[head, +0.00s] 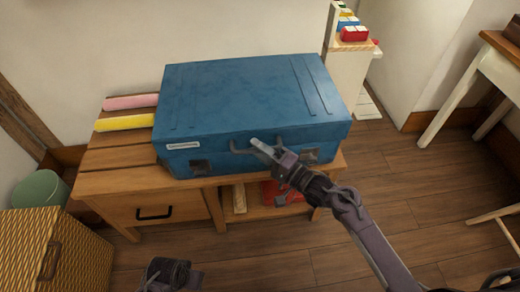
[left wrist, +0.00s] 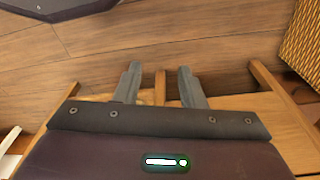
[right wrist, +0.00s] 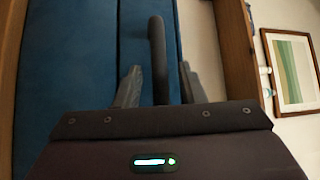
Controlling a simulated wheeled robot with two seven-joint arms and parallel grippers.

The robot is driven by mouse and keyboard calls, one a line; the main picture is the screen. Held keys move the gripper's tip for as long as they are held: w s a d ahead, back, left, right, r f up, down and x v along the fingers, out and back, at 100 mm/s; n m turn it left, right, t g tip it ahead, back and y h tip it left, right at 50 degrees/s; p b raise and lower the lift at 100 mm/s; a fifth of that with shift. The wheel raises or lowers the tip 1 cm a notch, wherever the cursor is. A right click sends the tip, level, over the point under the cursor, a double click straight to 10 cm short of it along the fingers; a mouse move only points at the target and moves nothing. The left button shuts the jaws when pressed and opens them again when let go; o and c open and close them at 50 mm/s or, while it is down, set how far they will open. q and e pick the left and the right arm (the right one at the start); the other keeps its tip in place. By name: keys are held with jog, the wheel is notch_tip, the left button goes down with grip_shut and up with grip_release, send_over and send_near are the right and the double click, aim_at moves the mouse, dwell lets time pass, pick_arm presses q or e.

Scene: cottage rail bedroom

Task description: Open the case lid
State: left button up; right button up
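The blue case (head: 240,95) lies flat on a wooden bench (head: 120,185) with its lid closed. Its dark handle (head: 240,147) is on the front face, between two latches. My right gripper (head: 262,147) is at the handle's right part. In the right wrist view my right gripper (right wrist: 158,85) is open, with the handle (right wrist: 157,45) between its parted fingers; contact cannot be told. My left gripper (left wrist: 160,82) is open and empty in the left wrist view. In the head view, part of my left arm shows low at the bottom edge, away from the case.
Pink (head: 130,102) and yellow (head: 124,124) rolls lie left of the case. A woven box (head: 60,250) and green bin (head: 42,190) stand at lower left. A narrow shelf (head: 345,75) stands behind right. The floor (head: 420,190) at right is mostly clear.

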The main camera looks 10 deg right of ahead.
aim_at(260, 132)
grip_shut()
